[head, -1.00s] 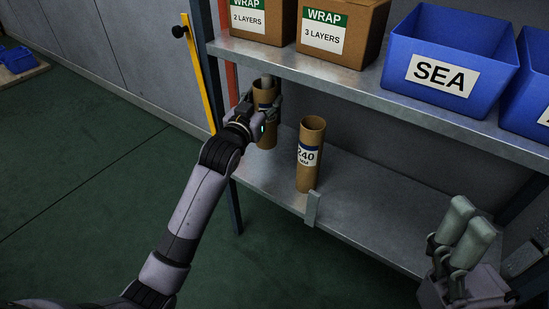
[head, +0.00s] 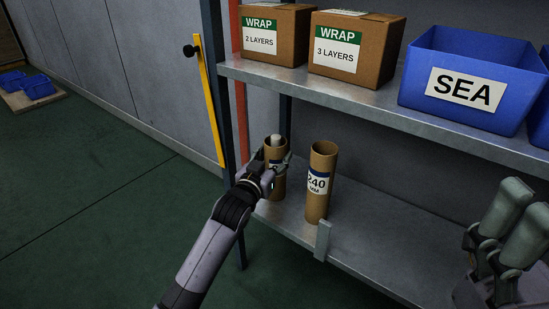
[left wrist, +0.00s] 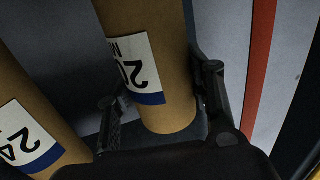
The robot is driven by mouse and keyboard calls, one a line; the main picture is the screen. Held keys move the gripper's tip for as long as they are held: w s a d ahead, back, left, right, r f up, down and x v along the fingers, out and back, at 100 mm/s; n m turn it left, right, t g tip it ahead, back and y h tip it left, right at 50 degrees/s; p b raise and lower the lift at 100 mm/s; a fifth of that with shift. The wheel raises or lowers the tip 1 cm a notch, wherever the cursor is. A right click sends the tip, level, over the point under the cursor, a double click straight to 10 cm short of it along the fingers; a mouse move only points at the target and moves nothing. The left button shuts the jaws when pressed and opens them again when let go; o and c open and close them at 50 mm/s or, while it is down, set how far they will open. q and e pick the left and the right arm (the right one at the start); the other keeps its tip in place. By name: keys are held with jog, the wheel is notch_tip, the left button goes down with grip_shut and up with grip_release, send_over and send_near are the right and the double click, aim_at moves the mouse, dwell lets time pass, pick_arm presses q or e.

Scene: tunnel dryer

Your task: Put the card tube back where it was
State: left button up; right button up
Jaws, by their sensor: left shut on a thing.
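My left gripper (head: 268,172) is shut on a brown card tube (head: 275,190), which stands upright at the left end of the lower shelf (head: 360,250). In the left wrist view the held tube (left wrist: 145,50) has a white and blue label, partly hidden. A second card tube (head: 319,185), marked 240 MM, stands apart to the right; it also shows in the left wrist view (left wrist: 25,110).
Two wrap boxes (head: 275,30) (head: 355,45) and a blue SEA bin (head: 470,75) sit on the upper shelf (head: 380,105) above. A metal clip (head: 322,240) stands at the lower shelf's front edge. A yellow bar (head: 209,110) is left of the rack post.

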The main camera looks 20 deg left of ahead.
pick_arm(q)
jog(key=shift+f, duration=0.1)
jog(key=o, duration=1.5)
